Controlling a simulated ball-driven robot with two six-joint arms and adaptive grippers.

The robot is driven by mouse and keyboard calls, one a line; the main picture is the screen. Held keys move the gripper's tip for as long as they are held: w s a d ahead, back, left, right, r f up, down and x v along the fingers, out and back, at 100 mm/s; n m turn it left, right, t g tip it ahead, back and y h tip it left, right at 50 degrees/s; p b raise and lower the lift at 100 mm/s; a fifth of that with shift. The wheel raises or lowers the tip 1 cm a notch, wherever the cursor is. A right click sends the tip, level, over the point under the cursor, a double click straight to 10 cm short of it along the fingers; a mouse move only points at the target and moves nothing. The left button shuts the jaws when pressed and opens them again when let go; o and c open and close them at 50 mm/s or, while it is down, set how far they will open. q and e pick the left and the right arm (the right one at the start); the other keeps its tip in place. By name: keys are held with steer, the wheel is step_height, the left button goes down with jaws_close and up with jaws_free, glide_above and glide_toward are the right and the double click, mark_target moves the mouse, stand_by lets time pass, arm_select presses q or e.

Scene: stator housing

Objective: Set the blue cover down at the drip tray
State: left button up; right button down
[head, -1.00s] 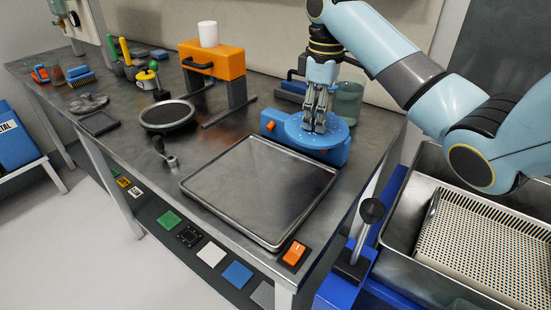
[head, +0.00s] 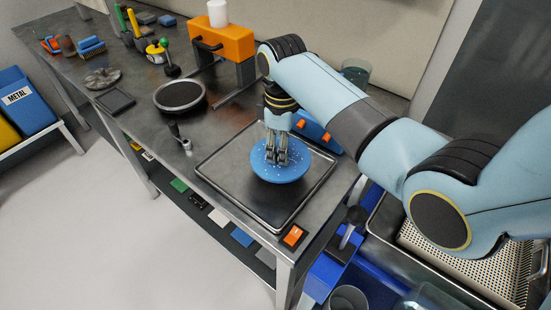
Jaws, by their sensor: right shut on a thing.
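The blue cover (head: 272,173) is a round disc with small pale spots on its top. It is over the middle of the drip tray (head: 223,186), a shallow dark metal tray near the bench's front edge. Whether the cover touches the tray floor or hangs just above it, I cannot tell. My right gripper (head: 276,158) points down from above and is shut on the middle of the cover. Part of the tray behind the cover and fingers is hidden. My left gripper is not in view.
A blue block with orange knobs (head: 318,135) stands behind the tray, partly hidden by my right arm. An orange stand (head: 224,43) and a round dark plate (head: 180,96) are further left. A small upright lever (head: 178,134) stands left of the tray. An orange switch (head: 292,236) sits at the front corner.

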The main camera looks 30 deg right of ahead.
steer(key=shift+w+a+f, duration=0.25)
steer(key=shift+a+f, duration=0.2)
steer(key=shift+a, duration=0.05)
steer(key=shift+f, duration=1.85)
steer(key=c, duration=0.9)
jaws_free()
steer(key=shift+f, duration=0.1)
step_height(320, 180, up, 12)
steer(key=shift+r, duration=0.1)
